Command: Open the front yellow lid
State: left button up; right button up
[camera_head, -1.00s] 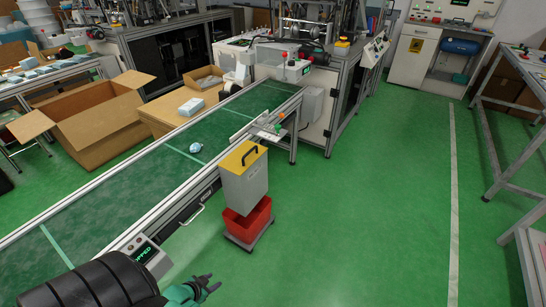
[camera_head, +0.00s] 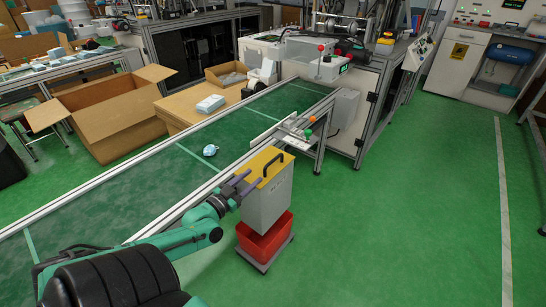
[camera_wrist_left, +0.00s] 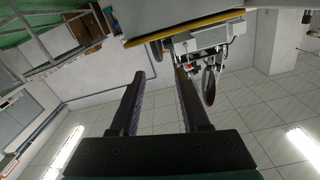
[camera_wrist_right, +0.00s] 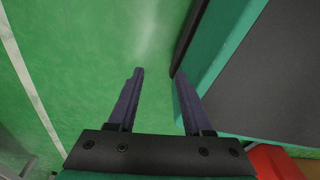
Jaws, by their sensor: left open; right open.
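The yellow lid (camera_head: 257,168) with a black handle (camera_head: 273,162) sits shut on a pale grey bin (camera_head: 268,203) beside the conveyor. My left gripper (camera_head: 252,181) is open at the near left side of the lid, with its fingers pointing toward the bin. Nothing is between its fingers. In the left wrist view the open fingers (camera_wrist_left: 160,76) show, with the lid's yellow edge (camera_wrist_left: 185,33) beyond them near the top. I cannot tell whether a finger touches the lid. My right gripper (camera_wrist_right: 155,74) is open and empty over green floor; it is outside the head view.
A red tub (camera_head: 264,241) stands under the grey bin. The green conveyor (camera_head: 150,190) runs along its left, with a pale blue item (camera_head: 210,150) on it. An open cardboard box (camera_head: 110,125) stands behind the conveyor. The floor (camera_head: 410,210) to the right is clear.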

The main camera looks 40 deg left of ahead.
aim_at(280, 155)
pick_arm(q)
jog(key=shift+w+d+r+b, duration=0.1)
jog(key=shift+w+b, duration=0.05)
jog(key=shift+w, duration=0.35)
jog(key=shift+w+d+r+b, duration=0.1)
jog(key=shift+w+b, duration=0.05)
jog(key=shift+w, duration=0.35)
jog(key=w+b, duration=0.1)
jog(key=w, duration=0.2)
jog(key=w+b, duration=0.1)
jog(key=w, duration=0.2)
jog(key=w+b, duration=0.1)
jog(key=w, duration=0.3)
jog(key=shift+a+f, duration=0.25)
jog(key=shift+f, duration=0.1)
jog(key=shift+w, duration=0.3)
pick_arm(e)
jog(key=w+r, duration=0.1)
jog(key=w, duration=0.5)
jog(key=shift+w, duration=0.2)
pick_arm(q)
jog(key=shift+r, duration=0.1)
jog(key=shift+c, duration=0.3)
grip_shut()
